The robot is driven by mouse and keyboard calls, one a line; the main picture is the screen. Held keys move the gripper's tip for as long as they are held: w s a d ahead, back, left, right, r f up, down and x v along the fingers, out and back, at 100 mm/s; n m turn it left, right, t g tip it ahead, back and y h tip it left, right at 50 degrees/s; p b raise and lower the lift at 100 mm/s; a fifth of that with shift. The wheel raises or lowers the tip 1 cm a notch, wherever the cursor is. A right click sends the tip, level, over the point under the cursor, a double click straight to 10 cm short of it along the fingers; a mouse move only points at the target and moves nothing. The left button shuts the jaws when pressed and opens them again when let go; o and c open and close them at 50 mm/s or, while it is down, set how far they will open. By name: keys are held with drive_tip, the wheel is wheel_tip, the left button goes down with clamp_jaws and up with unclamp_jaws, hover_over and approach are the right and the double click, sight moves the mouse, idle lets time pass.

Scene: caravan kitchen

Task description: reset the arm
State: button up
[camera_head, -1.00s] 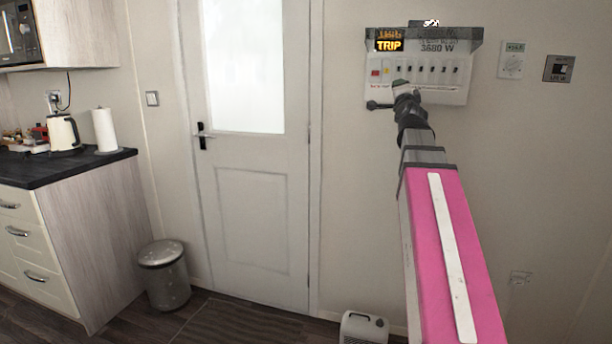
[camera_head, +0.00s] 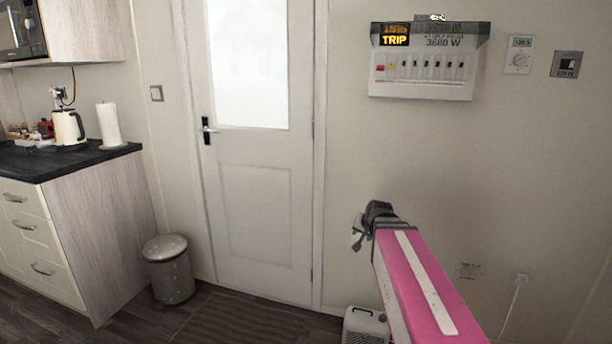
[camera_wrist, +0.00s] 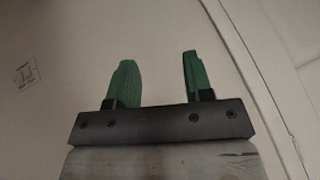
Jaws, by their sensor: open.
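My gripper (camera_wrist: 157,80) is open, with two green fingers apart and nothing between them in the wrist view. In the head view my gripper (camera_head: 357,232) is small and partly hidden at the end of my pink arm (camera_head: 425,285). The arm is low, in front of the wall to the right of the door. The gripper is well below the white breaker panel (camera_head: 421,88) and apart from it. The panel shows a lit "TRIP" sign, a row of switches and a red switch at its left.
A closed white door (camera_head: 262,200) is left of the arm. A grey bin (camera_head: 168,270) and a counter (camera_head: 75,165) with a kettle (camera_head: 68,127) stand further left. A portable grey-white unit (camera_head: 364,326) sits on the floor below the arm. A thermostat (camera_head: 519,55) hangs right of the panel.

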drive_tip(key=s+a+f+n+g+h, duration=0.1)
drive_tip(key=s+f+n+g, duration=0.3)
drive_tip(key=s+f, duration=1.1)
wheel_tip(320, 180, down, 2)
drive_tip(key=g, duration=0.3)
drive_tip(key=shift+s+a, duration=0.2)
drive_tip(key=shift+a, duration=0.1)
idle(1.1)
